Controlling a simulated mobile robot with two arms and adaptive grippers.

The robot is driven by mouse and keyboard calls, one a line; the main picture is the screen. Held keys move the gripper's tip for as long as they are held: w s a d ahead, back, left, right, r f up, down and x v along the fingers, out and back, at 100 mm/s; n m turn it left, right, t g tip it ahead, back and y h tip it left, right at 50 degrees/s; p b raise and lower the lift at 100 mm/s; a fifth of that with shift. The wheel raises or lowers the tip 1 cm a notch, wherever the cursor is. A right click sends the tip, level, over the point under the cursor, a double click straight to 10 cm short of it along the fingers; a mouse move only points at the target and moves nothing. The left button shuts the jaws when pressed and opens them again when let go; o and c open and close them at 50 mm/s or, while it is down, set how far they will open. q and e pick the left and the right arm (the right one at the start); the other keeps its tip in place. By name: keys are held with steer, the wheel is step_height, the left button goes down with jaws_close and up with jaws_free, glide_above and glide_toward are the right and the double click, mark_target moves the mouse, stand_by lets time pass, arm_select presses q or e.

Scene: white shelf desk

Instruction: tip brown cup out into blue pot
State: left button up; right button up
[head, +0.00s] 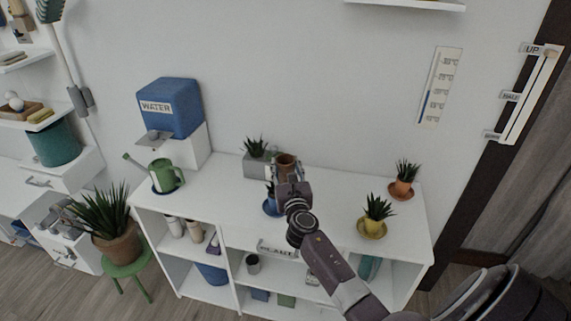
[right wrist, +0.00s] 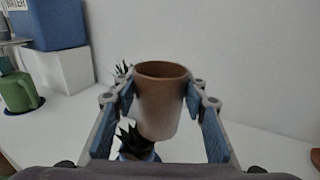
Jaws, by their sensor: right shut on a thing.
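My right gripper (head: 287,175) is shut on the brown cup (head: 287,160) above the white desk. In the right wrist view the brown cup (right wrist: 158,100) is between the two fingers and looks about upright, with its rim up. What is inside it cannot be seen. The blue pot (head: 269,196) stands on a blue saucer (head: 271,208) and is partly hidden by the gripper. In the right wrist view its dark spiky plant (right wrist: 132,140) shows just below and left of the cup. My left gripper is not in view.
A grey planter (head: 261,163) stands behind the cup. A yellow pot (head: 372,227) and an orange pot (head: 402,188) stand to the right. A green watering can (head: 164,176) and a blue water tank (head: 172,107) are at left. The desk between them is clear.

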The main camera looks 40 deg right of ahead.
steer(key=shift+s+d+f+n+g+p, duration=0.15)
steer(key=shift+f+n+g+p, duration=0.25)
steer(key=shift+n+p, duration=0.8)
steer(key=shift+f+p, duration=0.55)
steer(key=shift+p, duration=0.35)
steer(key=shift+f, duration=0.15)
